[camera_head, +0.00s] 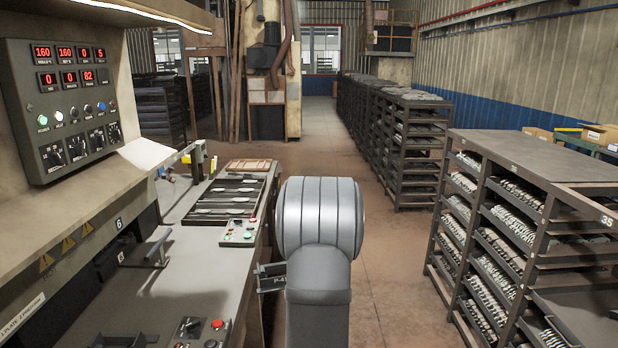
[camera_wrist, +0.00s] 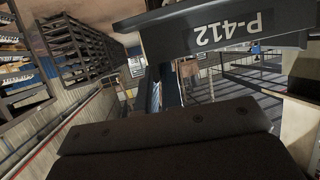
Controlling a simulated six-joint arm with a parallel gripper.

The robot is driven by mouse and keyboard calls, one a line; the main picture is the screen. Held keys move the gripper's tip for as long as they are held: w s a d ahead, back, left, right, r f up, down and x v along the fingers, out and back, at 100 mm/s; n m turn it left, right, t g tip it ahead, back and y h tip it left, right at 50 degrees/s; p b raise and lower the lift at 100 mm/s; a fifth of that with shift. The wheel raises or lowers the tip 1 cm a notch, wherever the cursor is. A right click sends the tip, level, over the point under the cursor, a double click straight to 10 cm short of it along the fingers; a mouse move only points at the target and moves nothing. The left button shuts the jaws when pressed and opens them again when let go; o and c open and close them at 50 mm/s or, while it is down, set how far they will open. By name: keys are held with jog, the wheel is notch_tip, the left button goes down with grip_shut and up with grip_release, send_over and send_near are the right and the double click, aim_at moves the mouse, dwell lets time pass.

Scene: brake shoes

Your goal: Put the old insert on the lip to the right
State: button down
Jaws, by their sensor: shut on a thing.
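A dark bar marked P-412 (camera_wrist: 165,38), its lettering upside down, crosses the upper right of the wrist view. I take it to be the old insert, held away from the bench. My gripper (camera_wrist: 168,130) shows as a broad dark block filling the bottom of the wrist view. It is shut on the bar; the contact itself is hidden. In the head view my grey arm stands at the centre and hides the gripper's grip. The press front (camera_head: 95,285), with its flat grey ledge, lies to the left. I cannot tell which edge is the lip.
A control panel (camera_head: 70,105) hangs over the ledge. A tray of parts (camera_head: 262,166) and a button box (camera_head: 240,233) lie on the bench left of my arm. A loaded rack (camera_head: 535,158) stands at right. Floor between rack and arm is clear.

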jog(key=d+f+m+h, duration=0.2)
jog(key=d+f, duration=0.4)
jog(key=d, duration=0.7)
jog(key=s+a+f, duration=0.5)
jog(key=s, duration=0.4)
jog(key=s+a+f+m+h, duration=0.1)
jog(key=s+a+f, duration=0.5)
jog(key=s, duration=0.4)
jog(key=shift+t, duration=0.3)
